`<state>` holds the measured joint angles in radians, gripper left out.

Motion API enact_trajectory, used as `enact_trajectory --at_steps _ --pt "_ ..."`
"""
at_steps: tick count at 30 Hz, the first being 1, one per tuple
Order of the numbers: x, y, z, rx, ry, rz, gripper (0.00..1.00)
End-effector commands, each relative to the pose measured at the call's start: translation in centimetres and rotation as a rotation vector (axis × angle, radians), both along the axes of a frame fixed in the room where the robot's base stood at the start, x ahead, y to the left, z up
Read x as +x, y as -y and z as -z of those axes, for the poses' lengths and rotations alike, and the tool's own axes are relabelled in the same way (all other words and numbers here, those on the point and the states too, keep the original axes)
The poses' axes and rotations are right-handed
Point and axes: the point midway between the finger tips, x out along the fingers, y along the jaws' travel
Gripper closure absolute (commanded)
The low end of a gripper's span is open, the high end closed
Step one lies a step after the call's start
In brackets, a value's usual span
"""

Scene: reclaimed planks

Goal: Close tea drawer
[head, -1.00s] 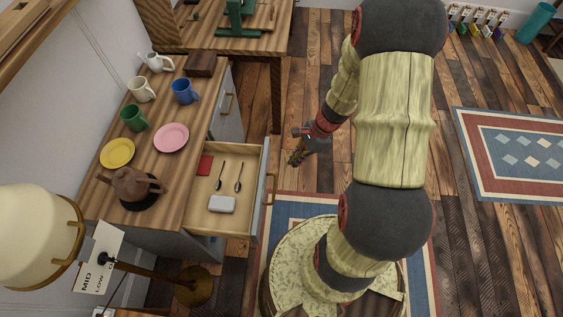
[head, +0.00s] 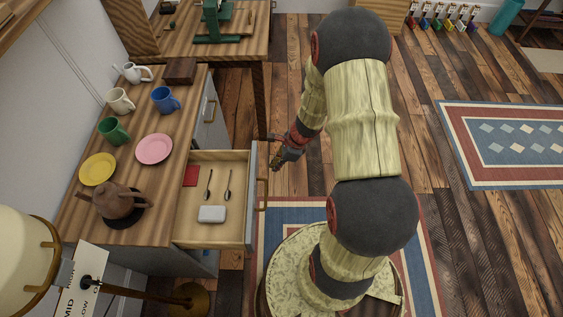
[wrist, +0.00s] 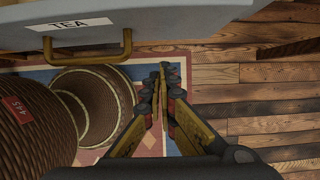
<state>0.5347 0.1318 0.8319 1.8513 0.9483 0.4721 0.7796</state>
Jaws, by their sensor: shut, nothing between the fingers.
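The tea drawer (head: 240,238) stands pulled out from the counter in the head view. It holds two spoons, a red packet and a whitish box. In the wrist view its grey front (wrist: 190,22) carries a "TEA" label (wrist: 83,24) and a brass handle (wrist: 85,56). My gripper (head: 277,163) is shut and empty, just outside the drawer front near its far end. In the wrist view the closed fingertips (wrist: 162,72) are below and to the right of the handle, apart from it.
The wooden counter (head: 172,199) bears mugs, a yellow plate (head: 98,169), a pink plate (head: 154,149) and a brown teapot (head: 117,203). A lamp (head: 28,262) stands at the front left. Plank floor is open to the right, with a patterned rug (head: 510,150).

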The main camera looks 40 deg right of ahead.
Motion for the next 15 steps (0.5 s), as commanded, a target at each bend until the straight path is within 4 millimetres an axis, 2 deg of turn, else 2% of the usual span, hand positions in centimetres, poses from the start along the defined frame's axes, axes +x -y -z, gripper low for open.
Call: enact_trajectory --at_steps 6,15 --pt "1.8 -2.4 0.1 -0.001 0.001 -0.004 1.0" --pt "2.4 -3.3 -0.1 0.0 0.0 -0.001 1.0"
